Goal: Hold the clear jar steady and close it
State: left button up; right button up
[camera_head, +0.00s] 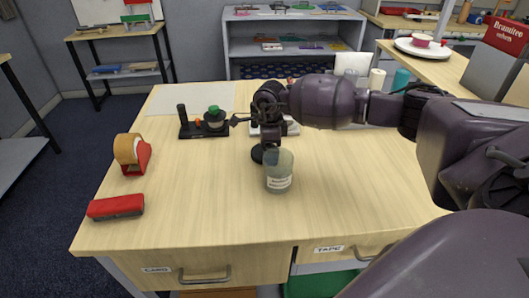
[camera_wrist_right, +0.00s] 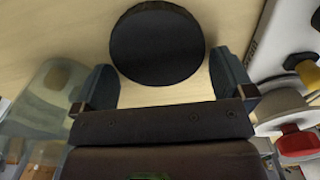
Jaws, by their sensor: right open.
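The clear jar (camera_head: 279,174) stands upright on the table in the head view, with a white label and no lid on top. In the right wrist view the jar (camera_wrist_right: 52,92) shows at the left edge, outside the fingers. The round black lid (camera_head: 257,154) lies on the table just behind and left of the jar, partly hidden by my right gripper (camera_head: 268,143). In the right wrist view the lid (camera_wrist_right: 157,43) shows between and beyond the open fingers of the right gripper (camera_wrist_right: 162,82), which holds nothing. My left gripper is not in view.
A black stand with a green-topped item (camera_head: 215,116) and a white device (camera_head: 287,127) are behind the lid. The table's front is clear.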

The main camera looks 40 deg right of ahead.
jog(key=shift+f, duration=0.25)
jog(key=shift+c, duration=0.5)
jog(key=c, duration=0.6)
jog(key=shift+o, duration=0.2)
jog(key=shift+r, duration=0.1)
notch_tip(320, 180, up, 20)
jog(key=p, duration=0.1)
